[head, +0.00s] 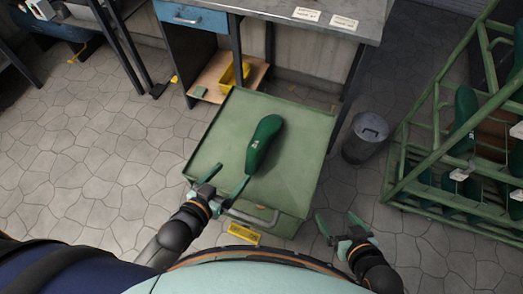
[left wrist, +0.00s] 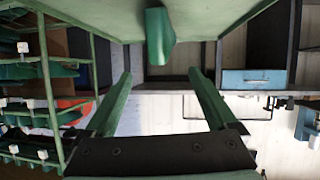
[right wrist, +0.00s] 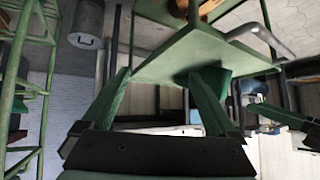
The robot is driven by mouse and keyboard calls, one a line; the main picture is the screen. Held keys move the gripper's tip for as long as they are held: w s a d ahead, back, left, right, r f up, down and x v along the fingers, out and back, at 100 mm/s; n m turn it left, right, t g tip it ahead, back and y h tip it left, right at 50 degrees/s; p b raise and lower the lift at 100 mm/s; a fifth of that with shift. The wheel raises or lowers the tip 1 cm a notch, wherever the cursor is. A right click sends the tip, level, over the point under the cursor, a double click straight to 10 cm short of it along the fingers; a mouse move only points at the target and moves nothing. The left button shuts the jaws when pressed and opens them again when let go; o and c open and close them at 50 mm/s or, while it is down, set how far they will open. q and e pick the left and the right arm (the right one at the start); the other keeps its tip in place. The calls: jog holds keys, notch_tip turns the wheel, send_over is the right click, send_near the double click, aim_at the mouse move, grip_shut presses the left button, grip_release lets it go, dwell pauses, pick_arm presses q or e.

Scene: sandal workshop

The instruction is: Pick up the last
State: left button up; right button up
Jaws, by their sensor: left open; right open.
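The last (head: 264,142) is a dark green foot-shaped form with a small white mark. It lies on the flat top of a green cart (head: 222,122), a little right of the middle. My left gripper (head: 233,176) is open and empty over the cart's near left part, close to the near end of the last. In the left wrist view the last (left wrist: 160,38) shows beyond and between the open fingers, apart from them. My right gripper (head: 338,219) is open and empty, off the cart's near right corner. The right wrist view shows a dark green part, seemingly the last (right wrist: 212,80), partly hidden by a finger.
The cart has a grey handle (head: 255,217) on its near side. A grey bin (head: 366,137) stands right of it, beside a green rack (head: 418,150) with several lasts. A workbench (head: 280,12) with a blue drawer (head: 191,17) stands behind. Floor at left is clear.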

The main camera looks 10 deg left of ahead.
aim_at(249, 152)
pick_arm(q)
jog(key=b+x, duration=0.2)
jog(key=x, duration=0.5)
jog(key=shift+w+d+f, duration=0.15)
jog(key=shift+w+f, duration=0.05)
jog(key=x, duration=0.1)
jog(key=b+x, duration=0.1)
jog(key=x, duration=0.1)
jog(key=b+x, duration=0.1)
jog(key=x, duration=0.1)
jog(key=shift+w+r, duration=0.25)
jog(key=shift+w, duration=0.1)
pick_arm(e)
jog(key=w+r+n+t+y, duration=0.1)
jog(key=w+r+t, duration=0.3)
jog(key=r, duration=0.6)
jog(key=w+r+n+t+y, duration=0.2)
jog(key=w+r+t, duration=0.2)
jog(key=r, duration=0.6)
jog(key=shift+a+r+t, duration=0.15)
jog(key=shift+r+t, duration=0.2)
jog(key=shift+t, duration=0.55)
jog(key=shift+w, duration=0.1)
pick_arm(q)
jog(key=c, duration=1.3)
jog(key=shift+r, duration=0.1)
jog(key=shift+c, duration=0.7)
jog(key=shift+r, duration=0.1)
